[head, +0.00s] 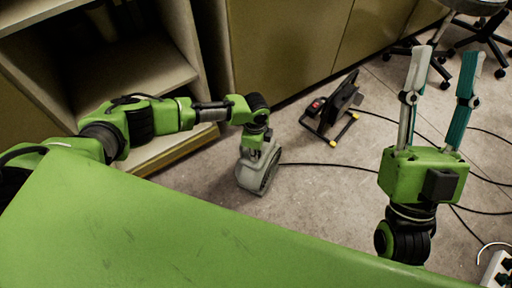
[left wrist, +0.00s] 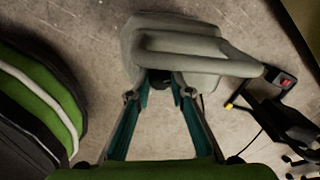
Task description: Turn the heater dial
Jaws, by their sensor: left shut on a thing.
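A grey rounded appliance (head: 258,174) with a slotted side is at the lower end of my left arm, near the floor. In the left wrist view the same grey appliance (left wrist: 185,45) shows a thick loop handle. My left gripper (left wrist: 168,82) has its fingers closing in on it and is shut on it. In the head view the left fingers are mostly hidden. My right gripper (head: 446,58) is open and empty, fingers pointing up, at the right of the head view.
A black panel device (head: 342,101) with a red switch and yellow-tipped feet stands on the floor beyond the appliance. Black cables cross the floor. Cabinets (head: 280,40) line the back, an open shelf (head: 140,70) the left. A power strip (head: 499,270) lies bottom right. Wheeled chair bases stand top right.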

